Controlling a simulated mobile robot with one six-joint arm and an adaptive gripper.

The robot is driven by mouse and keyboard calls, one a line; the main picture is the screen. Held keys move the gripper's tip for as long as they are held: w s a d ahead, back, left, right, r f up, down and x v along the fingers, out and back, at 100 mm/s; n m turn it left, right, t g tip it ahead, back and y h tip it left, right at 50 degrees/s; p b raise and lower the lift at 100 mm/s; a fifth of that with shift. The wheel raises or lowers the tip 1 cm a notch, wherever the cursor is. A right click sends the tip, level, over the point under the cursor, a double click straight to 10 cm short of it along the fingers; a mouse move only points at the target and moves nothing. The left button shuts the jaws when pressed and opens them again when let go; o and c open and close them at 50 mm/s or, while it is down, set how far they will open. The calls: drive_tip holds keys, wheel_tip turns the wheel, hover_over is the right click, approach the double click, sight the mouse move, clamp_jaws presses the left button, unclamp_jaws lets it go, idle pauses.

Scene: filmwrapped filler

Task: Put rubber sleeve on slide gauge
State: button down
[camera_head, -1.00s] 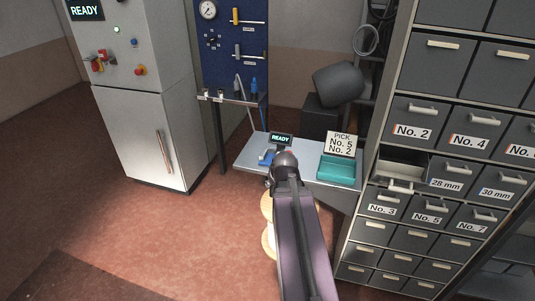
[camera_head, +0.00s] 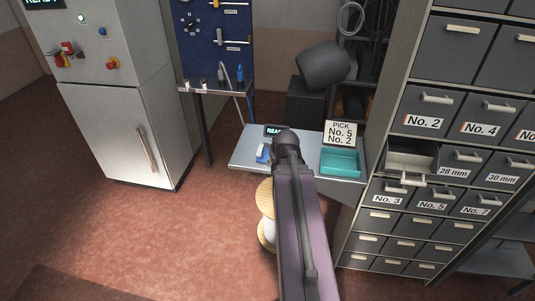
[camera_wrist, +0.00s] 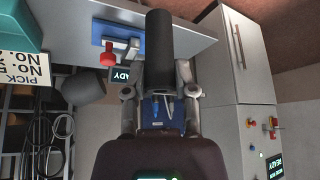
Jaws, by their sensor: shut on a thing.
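The rubber sleeve is a dark cylinder (camera_wrist: 159,48) in the middle of the wrist view. My gripper (camera_wrist: 159,80) is shut on it, with one finger on each side. What looks like the slide gauge (camera_wrist: 122,42) is a small device with a blue base, grey metal parts and a red knob, on the grey bench. In the wrist view it lies just left of the sleeve, apart from it as far as I can tell. In the head view, only part of the blue gauge (camera_head: 263,153) shows beside my arm. My gripper's fingers and the sleeve are hidden there.
A READY display (camera_head: 276,130) stands at the back of the bench (camera_head: 246,157). A teal tray (camera_head: 341,162) and a PICK No. 5, No. 2 sign (camera_head: 340,132) are at its right. A drawer cabinet (camera_head: 424,150) with an open drawer (camera_head: 410,161) is right.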

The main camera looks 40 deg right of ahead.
drive_tip(key=shift+w+d+f, duration=0.2)
drive_tip(key=shift+f, duration=0.05)
drive_tip(key=shift+n, duration=0.5)
drive_tip(key=d+b, duration=0.1)
drive_tip(key=d+f+b, duration=0.1)
drive_tip(key=d, duration=0.1)
drive_tip(key=w+d+f, duration=0.1)
drive_tip(key=shift+w+d+f+b, duration=0.1)
drive_tip(key=shift+d+b, duration=0.1)
drive_tip(key=shift+b, duration=0.2)
drive_tip(key=w+d+f+b, duration=0.1)
drive_tip(key=w+d, duration=0.4)
drive_tip(key=w, duration=0.8)
drive_tip(key=shift+w+d+f, duration=0.15)
drive_tip(key=shift+w+f, duration=0.05)
drive_tip(key=shift+w, duration=0.15)
